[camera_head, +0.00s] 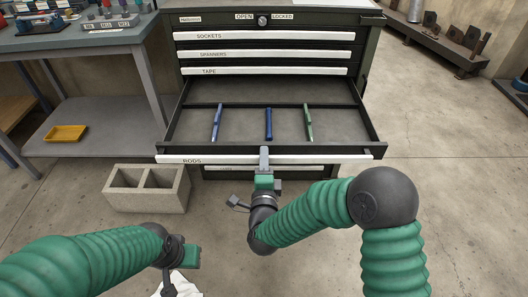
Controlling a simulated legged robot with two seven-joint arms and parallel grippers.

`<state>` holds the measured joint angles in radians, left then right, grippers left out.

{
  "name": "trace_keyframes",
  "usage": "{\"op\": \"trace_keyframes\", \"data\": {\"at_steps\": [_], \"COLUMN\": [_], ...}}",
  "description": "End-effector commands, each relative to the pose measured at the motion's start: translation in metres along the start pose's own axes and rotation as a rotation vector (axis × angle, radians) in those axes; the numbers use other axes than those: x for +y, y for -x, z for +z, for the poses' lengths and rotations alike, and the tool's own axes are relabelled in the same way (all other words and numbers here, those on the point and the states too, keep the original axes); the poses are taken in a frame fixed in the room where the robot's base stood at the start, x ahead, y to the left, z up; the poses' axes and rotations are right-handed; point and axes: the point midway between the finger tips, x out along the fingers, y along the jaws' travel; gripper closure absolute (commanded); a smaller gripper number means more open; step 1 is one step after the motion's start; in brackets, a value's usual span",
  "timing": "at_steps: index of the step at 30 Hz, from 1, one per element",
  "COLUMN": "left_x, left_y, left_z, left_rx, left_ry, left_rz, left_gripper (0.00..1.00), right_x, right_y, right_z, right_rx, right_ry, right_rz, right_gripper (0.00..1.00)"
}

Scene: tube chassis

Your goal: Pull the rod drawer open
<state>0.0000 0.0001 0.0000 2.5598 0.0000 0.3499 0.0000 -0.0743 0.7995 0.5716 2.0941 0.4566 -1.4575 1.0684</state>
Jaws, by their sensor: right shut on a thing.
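The rod drawer (222,161), labelled RODS, is pulled well out of the dark tool cabinet (367,45). Inside it lie two blue rods, one at the left (216,123) and one in the middle (268,124), and a green rod (308,122) at the right. My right gripper (264,160) is shut on the middle of the drawer's white front handle. My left gripper (186,258) is low at the lower left, apart from the drawer. Its fingers do not show clearly.
The drawers above, labelled SOCKETS, SPANNERS and TAPE (262,71), are shut. A concrete block (147,188) stands on the floor left of the drawer. A workbench (92,85) with a yellow tray (66,133) is at the left.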

Motion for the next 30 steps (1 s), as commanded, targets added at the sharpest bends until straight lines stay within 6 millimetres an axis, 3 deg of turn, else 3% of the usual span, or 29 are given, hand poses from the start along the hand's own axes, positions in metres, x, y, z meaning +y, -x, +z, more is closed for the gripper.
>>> {"op": "trace_keyframes", "data": {"at_steps": [11, 12, 17, 26, 30], "left_x": [0.000, 0.000, 0.000, 0.000, 0.000], "left_y": [0.000, 0.000, 0.000, 0.001, 0.007], "left_z": [0.000, 0.000, 0.000, 0.000, -0.002], "left_rx": [0.000, 0.000, 0.000, 0.000, 0.000], "left_ry": [0.000, 0.000, 0.000, 0.000, 0.000], "left_rz": [0.000, 0.000, 0.000, 0.000, 0.000], "left_gripper": [0.64, 0.64, 0.64, 0.64, 0.64], "right_x": [0.005, 0.005, 0.004, 0.001, -0.001], "right_y": [0.003, 0.003, 0.003, 0.004, 0.019], "right_z": [0.000, 0.000, 0.000, 0.000, 0.001], "right_rx": [-0.001, -0.001, -0.001, -0.001, -0.003], "right_ry": [0.002, 0.002, 0.001, 0.000, 0.002], "right_rz": [0.012, 0.013, 0.008, 0.003, 0.005], "right_gripper": [1.00, 0.73, 0.53, 0.53, 0.53]}}
